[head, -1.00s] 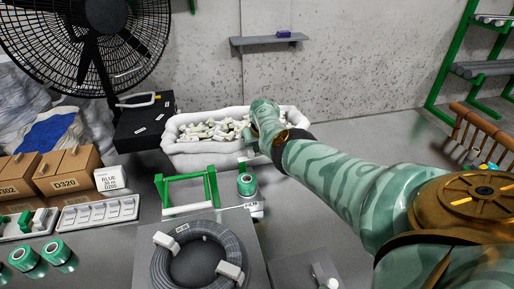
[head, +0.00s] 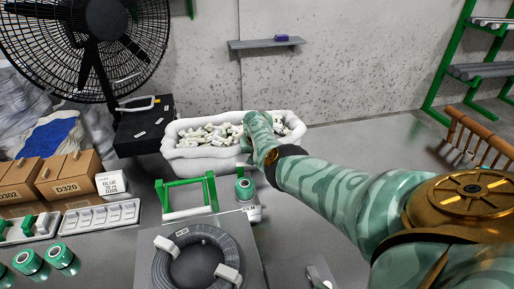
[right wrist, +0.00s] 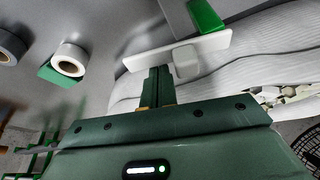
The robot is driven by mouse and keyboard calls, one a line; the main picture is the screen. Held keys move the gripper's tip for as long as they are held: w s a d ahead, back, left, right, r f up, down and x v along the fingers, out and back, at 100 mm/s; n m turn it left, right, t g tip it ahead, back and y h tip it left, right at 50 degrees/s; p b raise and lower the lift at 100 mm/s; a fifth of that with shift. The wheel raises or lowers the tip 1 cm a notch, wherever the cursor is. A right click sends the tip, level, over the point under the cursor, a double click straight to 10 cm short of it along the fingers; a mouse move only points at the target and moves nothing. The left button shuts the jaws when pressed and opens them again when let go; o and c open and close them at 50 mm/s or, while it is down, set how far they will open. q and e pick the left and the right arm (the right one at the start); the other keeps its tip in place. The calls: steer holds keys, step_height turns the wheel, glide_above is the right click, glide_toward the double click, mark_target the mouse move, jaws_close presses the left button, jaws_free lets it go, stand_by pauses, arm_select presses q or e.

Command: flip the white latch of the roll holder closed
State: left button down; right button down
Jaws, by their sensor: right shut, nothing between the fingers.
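The roll holder is a green frame (head: 186,193) with a white bar along its front, on the grey bench in the head view. In the right wrist view, a white bar (right wrist: 145,61) with a pale block (right wrist: 187,62) on it and a green post (right wrist: 205,15) behind lie just beyond my fingertips. I cannot tell for sure whether this is the latch. My right gripper (right wrist: 158,72) is shut and empty, its tips close to the bar; contact is unclear. In the head view my right arm hides its fingertips. My left gripper is not in view.
A padded white bin (head: 190,150) of small parts stands behind the holder. A green-and-white roll (head: 245,188) stands to its right. A coil of grey cable (head: 160,262) lies in front. Boxes (head: 62,176) and white trays (head: 100,217) are at the left.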

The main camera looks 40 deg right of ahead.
mark_target(248, 179)
steer(key=shift+s+a+r+m+g+p, duration=0.15)
steer(key=shift+s+m+p, duration=0.1)
steer(key=shift+m, duration=0.25)
steer(key=shift+s+a+f+m+g+p, duration=0.15)
steer(key=shift+s+m, duration=0.1)
steer(key=shift+m, duration=0.25)
steer(key=shift+s+a+m+h, duration=0.4)
steer(key=shift+m, duration=0.5)
steer(key=a+m+g+b, duration=0.1)
steer(key=m, duration=0.2)
steer(key=s+a+m+g, duration=0.1)
steer(key=a+m, duration=0.1)
steer(key=m, duration=0.1)
steer(key=a+m+g+b, duration=0.1)
steer(key=a+m, duration=0.1)
steer(key=m, duration=0.2)
steer(key=shift+s+a+f+g+b, duration=0.1)
steer(key=shift+s+a+g+b, duration=0.1)
steer(key=shift+s+g+b, duration=0.15)
steer(key=shift+a, duration=0.45)
steer(key=shift+r, duration=0.2)
